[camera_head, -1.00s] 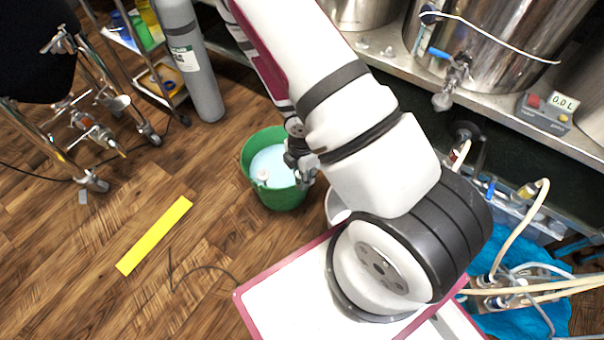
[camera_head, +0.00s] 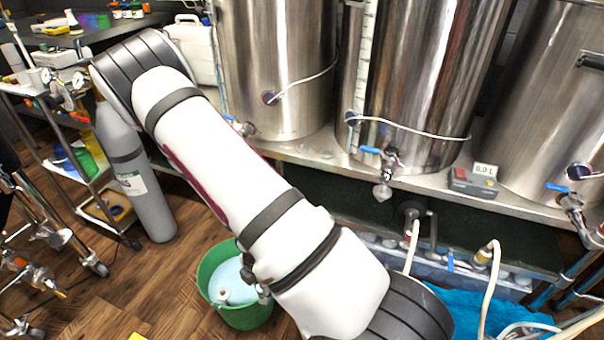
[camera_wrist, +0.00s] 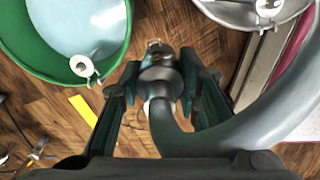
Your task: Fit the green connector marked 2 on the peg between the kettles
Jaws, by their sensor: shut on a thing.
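My gripper (camera_wrist: 158,85) has its dark fingers closed on a grey metal fitting (camera_wrist: 160,75) with a thick grey curved hose or pipe (camera_wrist: 240,125) beside it. I see no green colour or number 2 on the fitting. In the head view my gripper is small and partly hidden by my arm, close to the green bucket (camera_head: 212,268). Steel kettles stand on the bench: a left kettle (camera_head: 275,60), a middle kettle (camera_head: 420,70) and a right kettle (camera_head: 545,110). I cannot make out a peg between them.
A pale bucket (camera_wrist: 235,14) is at upper right. Valves (camera_head: 385,170) stick out from the kettles. A meter box (camera_head: 472,182) sits on the bench edge. Hoses (camera_head: 488,290) hang below. A gas cylinder (camera_head: 140,180) stands left.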

